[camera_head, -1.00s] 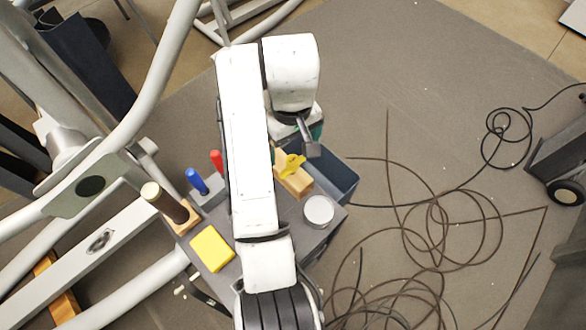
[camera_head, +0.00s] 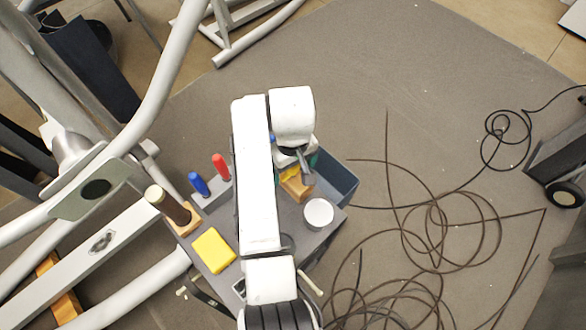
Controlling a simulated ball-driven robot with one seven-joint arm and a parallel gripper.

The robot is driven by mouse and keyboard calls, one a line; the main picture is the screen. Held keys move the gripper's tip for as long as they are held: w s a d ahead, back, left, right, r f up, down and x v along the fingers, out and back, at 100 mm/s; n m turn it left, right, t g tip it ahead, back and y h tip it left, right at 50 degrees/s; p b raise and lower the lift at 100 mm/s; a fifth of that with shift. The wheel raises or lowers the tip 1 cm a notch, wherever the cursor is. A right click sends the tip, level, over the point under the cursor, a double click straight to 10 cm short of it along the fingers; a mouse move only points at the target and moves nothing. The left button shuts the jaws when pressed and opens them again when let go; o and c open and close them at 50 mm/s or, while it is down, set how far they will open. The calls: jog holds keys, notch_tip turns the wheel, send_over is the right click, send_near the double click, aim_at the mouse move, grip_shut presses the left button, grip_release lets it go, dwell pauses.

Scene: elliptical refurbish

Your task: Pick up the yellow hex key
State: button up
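The yellow hex key (camera_head: 289,175) sits at a small wooden block (camera_head: 298,189) on the grey cart top, near the blue-grey bin. Only a small yellow patch of it shows; my arm's end covers the rest. My gripper (camera_head: 305,176) is over the wooden block, pointing down, with a grey finger-like part close to the yellow patch. I cannot tell whether it touches the key, or whether its fingers are open or shut.
On the cart (camera_head: 262,217) are a yellow block (camera_head: 214,250), a white round container (camera_head: 318,213), blue (camera_head: 199,184) and red (camera_head: 221,167) handles, and a dark cylinder on wood (camera_head: 170,207). The bin (camera_head: 338,178) is at right. Metal tubes crowd the left; cables lie on the floor.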

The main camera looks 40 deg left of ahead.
jog(key=c, duration=0.9)
jog(key=shift+r, duration=0.15)
notch_tip(320, 180, up, 10)
jog(key=shift+f, duration=0.1)
